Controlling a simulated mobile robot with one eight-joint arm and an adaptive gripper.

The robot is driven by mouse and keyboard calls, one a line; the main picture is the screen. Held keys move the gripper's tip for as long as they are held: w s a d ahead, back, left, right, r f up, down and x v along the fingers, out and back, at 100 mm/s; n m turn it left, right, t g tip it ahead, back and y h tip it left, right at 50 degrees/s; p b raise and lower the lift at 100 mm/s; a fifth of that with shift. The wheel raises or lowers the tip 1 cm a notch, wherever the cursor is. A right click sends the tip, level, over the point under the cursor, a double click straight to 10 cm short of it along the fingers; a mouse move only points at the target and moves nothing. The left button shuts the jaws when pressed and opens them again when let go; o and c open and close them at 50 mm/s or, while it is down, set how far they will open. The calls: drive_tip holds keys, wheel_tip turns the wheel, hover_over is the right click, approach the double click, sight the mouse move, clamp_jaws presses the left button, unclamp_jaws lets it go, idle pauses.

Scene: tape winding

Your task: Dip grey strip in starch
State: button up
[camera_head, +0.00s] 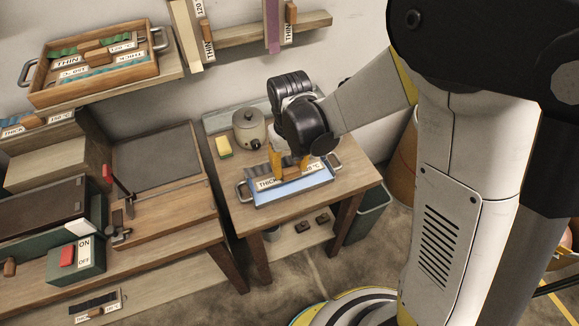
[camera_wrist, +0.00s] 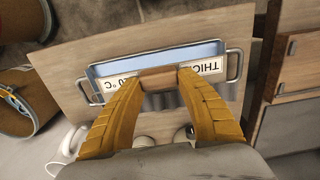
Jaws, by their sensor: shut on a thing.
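My gripper (camera_head: 289,165) is shut on the wooden handle of a labelled strip holder (camera_head: 266,184). Grey material, apparently the grey strip (camera_wrist: 190,99), shows along the near side of the holder. The holder is over the metal tray (camera_head: 243,196) with pale blue starch (camera_head: 295,190); the tray also shows in the wrist view (camera_wrist: 96,69). I cannot tell whether the strip touches the starch.
A lidded pot (camera_head: 249,128) and a yellow-green sponge (camera_head: 223,146) stand behind the tray on the small wooden table (camera_head: 345,182). A workbench with a green ON/OFF box (camera_head: 77,260) is at left. A wooden tray of strips (camera_head: 95,62) sits on the upper shelf.

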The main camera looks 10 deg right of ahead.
drive_tip(key=shift+r, duration=0.1)
drive_tip(key=shift+r+p, duration=1.85)
drive_tip(key=shift+r, duration=0.6)
